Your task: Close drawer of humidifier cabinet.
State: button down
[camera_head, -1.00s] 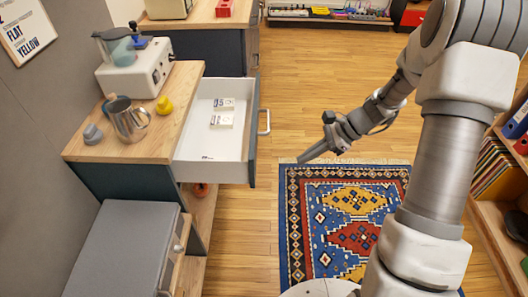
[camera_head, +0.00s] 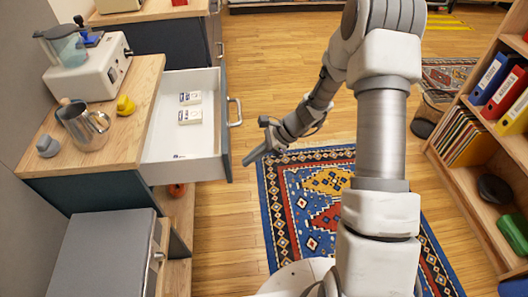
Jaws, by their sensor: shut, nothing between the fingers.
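The cabinet (camera_head: 90,172) stands at the left with a wooden top and dark blue-grey sides. A white and blue humidifier-like machine (camera_head: 95,68) with a clear tank stands on its top. The cabinet's drawer (camera_head: 172,145) is pulled out to the right. It has a white inside, a dark front and a metal bar handle (camera_head: 236,112). Two small white boxes (camera_head: 190,107) lie in it. My gripper (camera_head: 246,163) is shut and empty, just right of the near end of the drawer front, with a small apparent gap. It points left and down over the rug's edge.
A metal pitcher (camera_head: 84,125), a yellow object (camera_head: 125,105) and a grey object (camera_head: 48,146) stand on the cabinet top. A grey cabinet (camera_head: 100,255) stands nearer. A patterned rug (camera_head: 325,180) covers the floor. A bookshelf (camera_head: 490,140) stands at the right.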

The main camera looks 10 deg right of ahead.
aim_at(156, 166)
jog(key=shift+a+r, duration=0.15)
jog(key=shift+a, duration=1.35)
jog(key=a, duration=1.5)
jog(key=w+a, duration=0.1)
jog(key=a, duration=0.7)
jog(key=shift+a, duration=0.5)
jog(key=shift+s+a+r, duration=0.1)
